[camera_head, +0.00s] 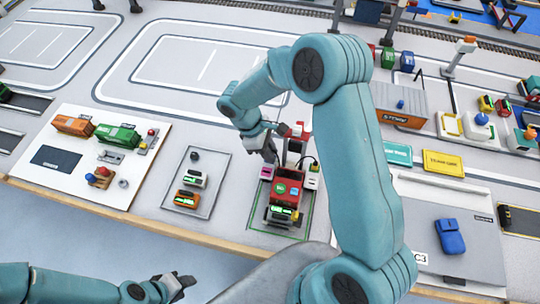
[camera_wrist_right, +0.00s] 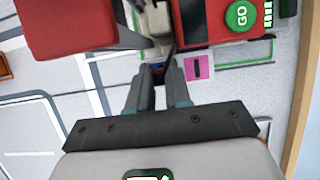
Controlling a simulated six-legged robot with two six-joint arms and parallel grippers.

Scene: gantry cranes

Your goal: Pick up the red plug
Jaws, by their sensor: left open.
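My right gripper (camera_head: 270,155) points down just left of the red charger post (camera_head: 297,131) in the head view. In the right wrist view its two dark fingers (camera_wrist_right: 160,65) stand a small gap apart. I cannot clearly make out the red plug; the gripper and post crowd that spot. My left gripper (camera_head: 182,286) is open and empty at the lower left, in front of the table edge.
A red truck (camera_head: 287,187) with a green GO button (camera_wrist_right: 242,15) stands beside the right gripper. A pink tag (camera_wrist_right: 198,68) lies close to the fingers. A grey tray (camera_head: 207,159) with small vehicles is to the left. A dark cable (camera_head: 314,160) loops right of the post.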

